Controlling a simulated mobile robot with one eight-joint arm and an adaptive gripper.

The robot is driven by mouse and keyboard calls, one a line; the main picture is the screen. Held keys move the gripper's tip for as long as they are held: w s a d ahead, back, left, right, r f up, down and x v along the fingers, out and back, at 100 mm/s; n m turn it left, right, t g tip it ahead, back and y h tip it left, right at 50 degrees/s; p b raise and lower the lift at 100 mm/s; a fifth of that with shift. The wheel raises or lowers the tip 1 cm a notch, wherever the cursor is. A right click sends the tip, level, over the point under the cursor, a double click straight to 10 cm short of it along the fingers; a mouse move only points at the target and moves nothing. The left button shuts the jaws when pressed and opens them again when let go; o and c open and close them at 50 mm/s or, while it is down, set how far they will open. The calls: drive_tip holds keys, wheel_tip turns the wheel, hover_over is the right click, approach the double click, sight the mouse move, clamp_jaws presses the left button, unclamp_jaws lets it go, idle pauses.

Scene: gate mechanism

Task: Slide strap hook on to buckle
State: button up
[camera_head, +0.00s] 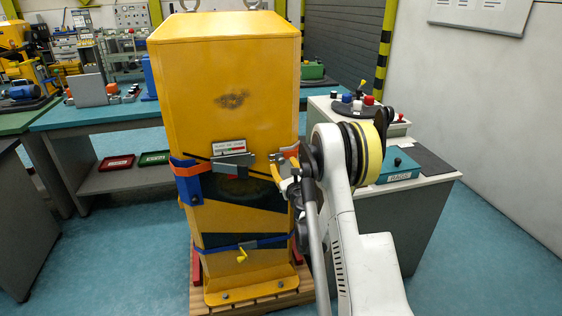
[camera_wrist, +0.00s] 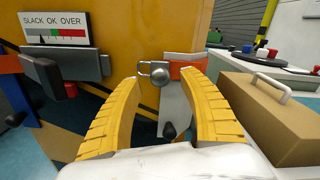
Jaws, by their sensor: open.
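The tall yellow cabinet (camera_head: 225,70) has a dark grey buckle (camera_head: 236,161) on its front, also in the wrist view (camera_wrist: 82,65). A gauge plate (camera_wrist: 55,29) marked SLACK, OK, OVER sits above the buckle. The metal strap hook (camera_wrist: 153,69) with a round knob is right of the buckle, with a clear gap between them. An orange strap end (camera_wrist: 188,65) adjoins the hook. My gripper (camera_wrist: 168,82) is open, its yellow fingers on either side of the hook and knob. Contact cannot be told. In the head view my gripper (camera_head: 279,161) partly hides the hook.
A blue and orange strap (camera_head: 188,182) wraps the cabinet's left corner. A lower blue strap (camera_head: 225,247) has a yellow handle. A tan box with a handle (camera_wrist: 275,110) is close on the right in the wrist view. A side bench (camera_head: 400,215) stands right of my arm.

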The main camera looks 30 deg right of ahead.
sight(282, 162)
drive_tip(key=shift+b+x, duration=0.3)
drive_tip(key=shift+x, duration=1.6)
clamp_jaws()
drive_tip(key=shift+a, duration=0.1)
